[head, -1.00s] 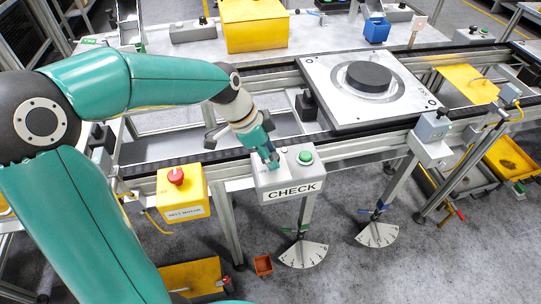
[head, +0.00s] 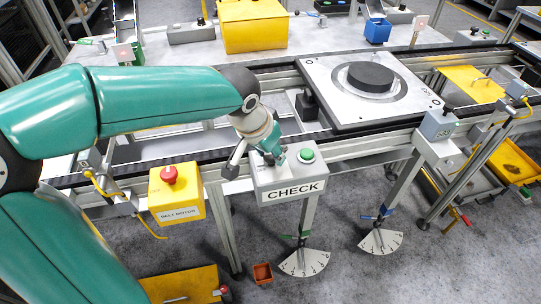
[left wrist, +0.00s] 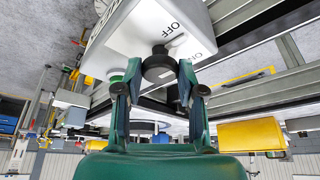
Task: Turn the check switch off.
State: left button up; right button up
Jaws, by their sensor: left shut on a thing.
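The grey CHECK box (head: 268,178) is fixed at the front rail of the conveyor, with a green button (head: 306,155) at the right of its top. My left gripper (head: 276,157) is over the left part of its top. In the left wrist view my left gripper (left wrist: 158,78) has its two fingers on either side of the black knob of the check switch (left wrist: 158,63), shut on it. The box face (left wrist: 130,38) beside the knob carries OFF lettering. The gripper hides most of the switch in the head view. My right gripper is not in view.
A yellow BELT MOTOR box (head: 177,195) with a red button stands left of the CHECK box. A plate with a black disc (head: 370,77) lies on the conveyor behind, at right. Two dial plates (head: 304,262) hang below the rail.

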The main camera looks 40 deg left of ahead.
pick_arm(q)
jog(key=shift+n, duration=0.4)
jog(key=o, duration=1.1)
jog(key=shift+r, duration=0.1)
jog(key=v, duration=1.1)
jog(key=shift+s+d+r, duration=0.15)
jog(key=shift+d+r, duration=0.1)
jog(key=shift+r, duration=0.1)
